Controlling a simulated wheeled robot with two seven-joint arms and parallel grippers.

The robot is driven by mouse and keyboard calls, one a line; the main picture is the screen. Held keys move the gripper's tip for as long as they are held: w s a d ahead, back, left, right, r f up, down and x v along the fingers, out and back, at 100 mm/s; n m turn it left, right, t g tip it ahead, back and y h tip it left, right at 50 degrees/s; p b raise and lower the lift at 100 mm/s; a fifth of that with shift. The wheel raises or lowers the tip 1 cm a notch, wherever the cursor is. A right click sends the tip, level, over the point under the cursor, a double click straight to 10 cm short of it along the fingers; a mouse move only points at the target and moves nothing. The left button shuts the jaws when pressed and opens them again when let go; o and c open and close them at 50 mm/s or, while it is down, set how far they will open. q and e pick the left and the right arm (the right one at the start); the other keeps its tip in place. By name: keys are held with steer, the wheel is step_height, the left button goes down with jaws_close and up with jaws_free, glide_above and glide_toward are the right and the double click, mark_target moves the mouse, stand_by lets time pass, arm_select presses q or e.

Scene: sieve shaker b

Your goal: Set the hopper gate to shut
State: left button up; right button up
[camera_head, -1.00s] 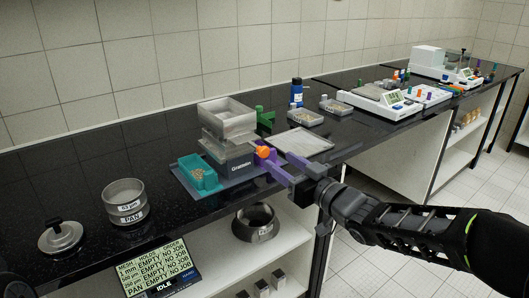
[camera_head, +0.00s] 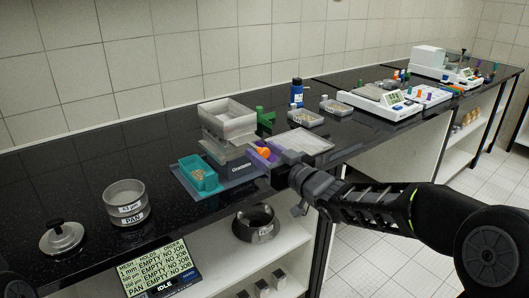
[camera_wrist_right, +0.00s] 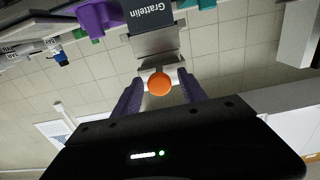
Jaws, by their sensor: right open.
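The hopper unit has a grey open-topped hopper (camera_head: 228,113) above a grey body (camera_head: 240,166) marked "Grattelin"; the body also shows upside down in the right wrist view (camera_wrist_right: 152,18). An orange knob (camera_head: 264,153) sits at its front right side. In the right wrist view the orange knob (camera_wrist_right: 160,84) lies between my right gripper's two purple fingers (camera_wrist_right: 161,97), with gaps on both sides. My right gripper (camera_head: 266,161) is open at the knob; I cannot tell whether it touches. The gate itself is hidden. My left gripper is out of view.
A teal tray of grains (camera_head: 198,175) stands at the unit's left, a green part (camera_head: 265,121) at its right rear. A flat tray (camera_head: 303,141) lies to the right. A sieve and pan stack (camera_head: 126,203) and a lid (camera_head: 62,237) stand on the left. A display (camera_head: 158,268) reads IDLE.

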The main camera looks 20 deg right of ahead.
jaws_close()
stand_by(0.4)
stand_by(0.9)
